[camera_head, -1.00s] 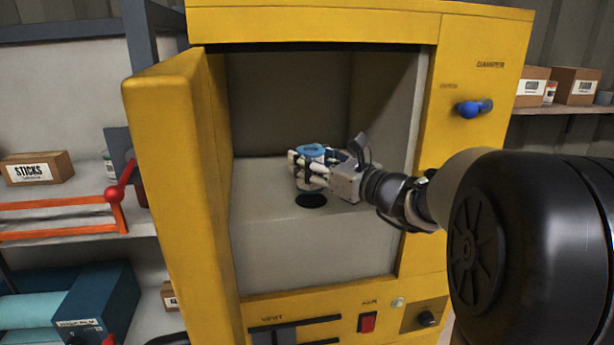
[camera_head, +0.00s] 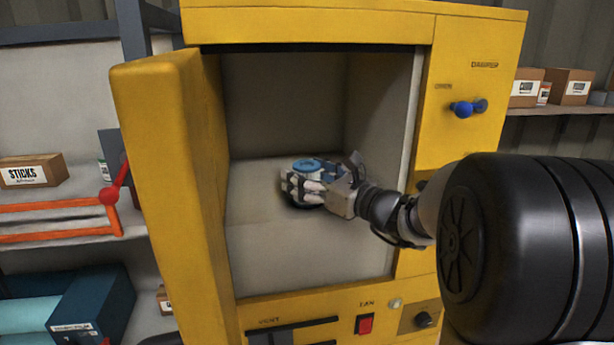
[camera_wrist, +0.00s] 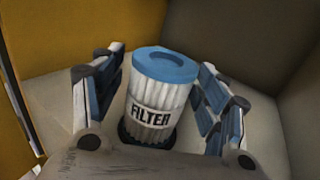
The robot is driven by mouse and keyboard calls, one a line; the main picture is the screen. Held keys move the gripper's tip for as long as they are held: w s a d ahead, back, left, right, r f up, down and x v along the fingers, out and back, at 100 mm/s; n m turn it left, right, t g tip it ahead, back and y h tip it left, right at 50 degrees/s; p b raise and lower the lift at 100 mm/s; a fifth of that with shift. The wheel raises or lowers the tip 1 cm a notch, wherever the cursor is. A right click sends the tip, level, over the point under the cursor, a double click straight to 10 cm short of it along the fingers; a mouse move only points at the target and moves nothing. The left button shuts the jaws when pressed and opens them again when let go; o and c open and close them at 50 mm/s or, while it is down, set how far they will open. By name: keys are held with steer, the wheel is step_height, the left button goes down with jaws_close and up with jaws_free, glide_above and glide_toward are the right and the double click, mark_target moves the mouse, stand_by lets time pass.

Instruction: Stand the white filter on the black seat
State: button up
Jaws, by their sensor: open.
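The white filter (camera_wrist: 156,100) is a pleated cylinder with a blue ring top and a FILTER label. It stands upright in the yellow cabinet, and its blue top (camera_head: 306,164) shows in the head view. The black seat (camera_wrist: 125,134) shows as a dark rim around the filter's foot, and the filter appears to rest on it. In the head view only a dark sliver of the seat shows under the fingers. My gripper (camera_head: 306,184) is open around the filter. In the wrist view, its blue-padded fingers (camera_wrist: 160,88) stand on either side with gaps.
The yellow cabinet (camera_head: 470,40) surrounds my gripper, with its door (camera_head: 155,160) swung open at the left. A blue damper knob (camera_head: 461,109) sticks out at the right. The grey cabinet floor (camera_head: 255,188) left of the filter is clear.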

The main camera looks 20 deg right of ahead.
steer(key=shift+r, duration=0.1)
steer(key=shift+s+r, duration=0.1)
steer(key=shift+s, duration=0.05)
steer(key=v, duration=1.1)
steer(key=shift+s+d+b, duration=0.2)
steer(key=shift+s+b, duration=0.1)
steer(key=shift+b, duration=0.05)
